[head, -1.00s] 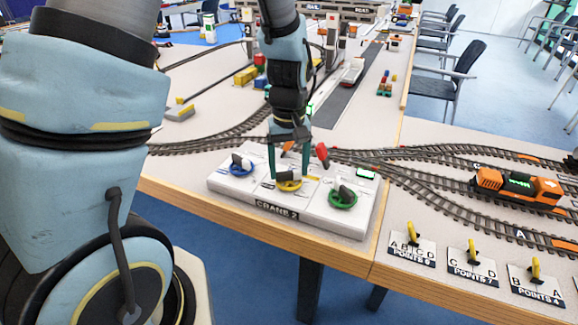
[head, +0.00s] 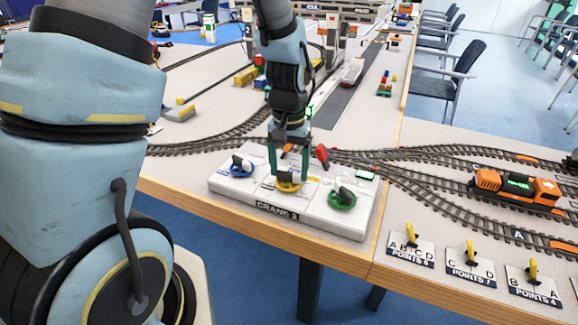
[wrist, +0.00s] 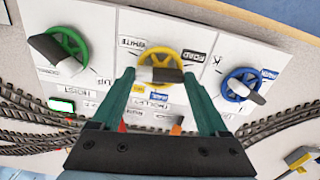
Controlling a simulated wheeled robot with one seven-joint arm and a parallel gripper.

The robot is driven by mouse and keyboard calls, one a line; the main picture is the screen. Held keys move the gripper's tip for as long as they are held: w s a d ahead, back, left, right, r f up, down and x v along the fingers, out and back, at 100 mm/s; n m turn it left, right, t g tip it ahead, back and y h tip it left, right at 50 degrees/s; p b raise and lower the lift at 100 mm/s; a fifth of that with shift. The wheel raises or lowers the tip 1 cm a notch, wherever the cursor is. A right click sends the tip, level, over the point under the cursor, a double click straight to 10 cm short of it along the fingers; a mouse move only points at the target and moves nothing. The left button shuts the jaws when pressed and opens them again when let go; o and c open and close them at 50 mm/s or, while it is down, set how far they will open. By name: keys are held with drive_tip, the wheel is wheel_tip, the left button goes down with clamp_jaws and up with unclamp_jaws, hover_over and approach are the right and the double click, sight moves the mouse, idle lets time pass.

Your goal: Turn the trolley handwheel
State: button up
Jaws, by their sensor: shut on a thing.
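The white crane control panel (head: 262,204), marked CRANE 2, sits at the table's front edge with three handwheels. The yellow handwheel (wrist: 161,62) is in the middle and also shows in the head view (head: 289,186). My gripper (wrist: 158,76) is shut on the yellow handwheel's dark and white grip, one green finger on each side; lettering that seems to read TROLLEY lies beside it. The blue handwheel (head: 242,168) is at the left and the green handwheel (head: 342,198) at the right in the head view; their sides swap in the wrist view.
A red lever (head: 322,155) stands just behind the panel. Rail tracks (head: 430,190) run behind and to the right, with an orange locomotive (head: 515,188). Several yellow points levers (head: 471,252) stand at the front right. A grey strip (head: 345,95) runs to the back.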

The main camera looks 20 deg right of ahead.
sight(289, 173)
drive_tip(key=shift+m+p, duration=0.5)
drive_tip(key=shift+m, duration=1.7)
drive_tip(key=o, duration=1.2)
drive_tip(key=shift+o, duration=0.2)
drive_tip(key=shift+r, duration=0.1)
wheel_tip(289, 173, up, 11)
drive_tip(key=shift+f+b, duration=0.2)
drive_tip(key=shift+b, duration=0.2)
